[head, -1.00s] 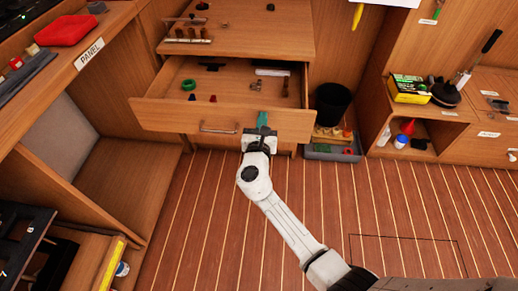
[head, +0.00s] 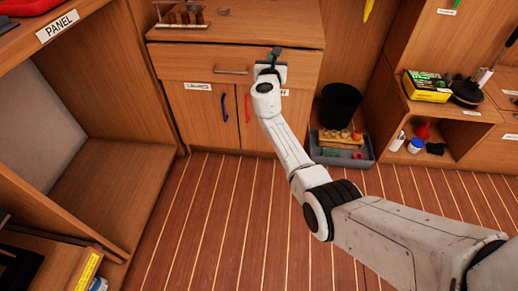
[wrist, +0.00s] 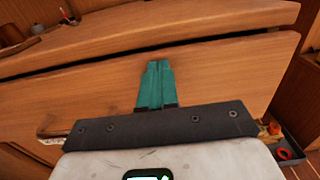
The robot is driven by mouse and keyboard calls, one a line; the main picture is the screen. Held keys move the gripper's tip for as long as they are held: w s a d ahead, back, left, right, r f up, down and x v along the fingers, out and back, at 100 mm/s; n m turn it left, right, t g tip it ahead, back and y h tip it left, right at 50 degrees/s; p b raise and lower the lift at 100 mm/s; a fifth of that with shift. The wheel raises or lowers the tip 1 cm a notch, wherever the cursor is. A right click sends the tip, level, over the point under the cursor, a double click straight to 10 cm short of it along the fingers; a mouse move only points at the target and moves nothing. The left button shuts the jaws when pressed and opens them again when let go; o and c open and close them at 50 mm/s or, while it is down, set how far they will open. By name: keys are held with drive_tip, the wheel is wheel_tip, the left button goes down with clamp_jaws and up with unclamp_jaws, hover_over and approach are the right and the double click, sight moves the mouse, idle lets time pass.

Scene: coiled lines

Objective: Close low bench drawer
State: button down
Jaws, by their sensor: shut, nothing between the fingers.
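The low bench drawer (head: 192,63) is pushed in under the bench top, and its inside no longer shows. In the wrist view its wooden front (wrist: 225,80) lies close under the top, with a thin dark seam between them. Its bar handle (head: 231,71) is left of my gripper. My gripper (head: 275,53) is at the right part of the drawer front. In the wrist view its teal fingers (wrist: 156,82) are together, empty and pointing at the front. They look to be at or touching it; exact contact is hard to tell.
A black bin (head: 339,106) and a grey tray (head: 343,151) stand on the floor to the right. The striped floor in front is clear.

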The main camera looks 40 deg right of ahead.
drive_tip(key=shift+b+x, duration=0.45)
drive_tip(key=shift+x, duration=0.7)
drive_tip(key=shift+w+r, duration=0.1)
drive_tip(key=shift+r, duration=0.2)
drive_tip(key=p+v, duration=0.6)
drive_tip(key=v, duration=0.8)
drive_tip(key=shift+s+f+p, duration=0.2)
drive_tip(key=shift+f+p, duration=0.05)
drive_tip(key=shift+p, duration=0.05)
